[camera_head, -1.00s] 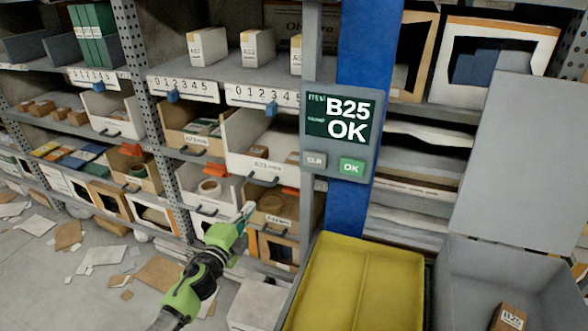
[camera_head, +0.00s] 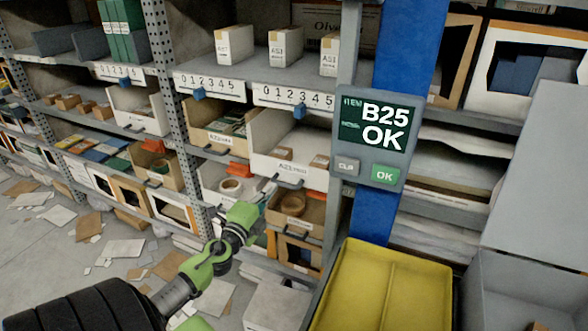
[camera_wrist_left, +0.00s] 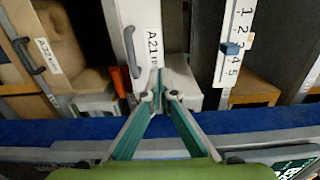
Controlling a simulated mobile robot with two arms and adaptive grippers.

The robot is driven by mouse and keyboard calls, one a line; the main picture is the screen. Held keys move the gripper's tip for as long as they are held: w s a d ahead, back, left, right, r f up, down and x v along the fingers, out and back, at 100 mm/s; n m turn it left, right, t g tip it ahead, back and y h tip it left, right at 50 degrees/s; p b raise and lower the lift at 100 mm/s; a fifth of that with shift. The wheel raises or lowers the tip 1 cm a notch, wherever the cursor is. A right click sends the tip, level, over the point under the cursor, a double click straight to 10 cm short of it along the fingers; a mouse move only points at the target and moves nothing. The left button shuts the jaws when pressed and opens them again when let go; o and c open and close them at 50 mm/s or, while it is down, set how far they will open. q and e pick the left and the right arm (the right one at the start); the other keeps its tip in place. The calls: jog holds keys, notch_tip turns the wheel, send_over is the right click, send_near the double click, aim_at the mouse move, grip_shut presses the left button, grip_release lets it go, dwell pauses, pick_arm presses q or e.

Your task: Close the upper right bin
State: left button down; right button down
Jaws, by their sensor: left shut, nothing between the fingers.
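The upper right bin, a white bin with an A21 label (camera_head: 270,166), sticks out from the shelf under the number strip, and small brown boxes show inside it. Its labelled front also shows in the left wrist view (camera_wrist_left: 128,35). My left gripper (camera_head: 264,188) is shut and empty, just below and in front of this bin's front, left of its handle. In the left wrist view its fingertips (camera_wrist_left: 159,94) meet close to the bin front. Whether they touch it, I cannot tell. My right gripper is in neither view.
A brown bin (camera_head: 293,220) and a white bin (camera_head: 208,190) with a tape roll sit below. Another open bin (camera_head: 210,134) is to the left. A blue post (camera_head: 410,45) with a display panel (camera_head: 372,140) and a yellow tray (camera_head: 385,300) stand at right.

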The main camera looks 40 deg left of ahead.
aim_at(291, 164)
pick_arm(q)
jog(key=x, duration=1.1)
jog(key=shift+w+f, duration=0.1)
jog(key=shift+w, duration=0.15)
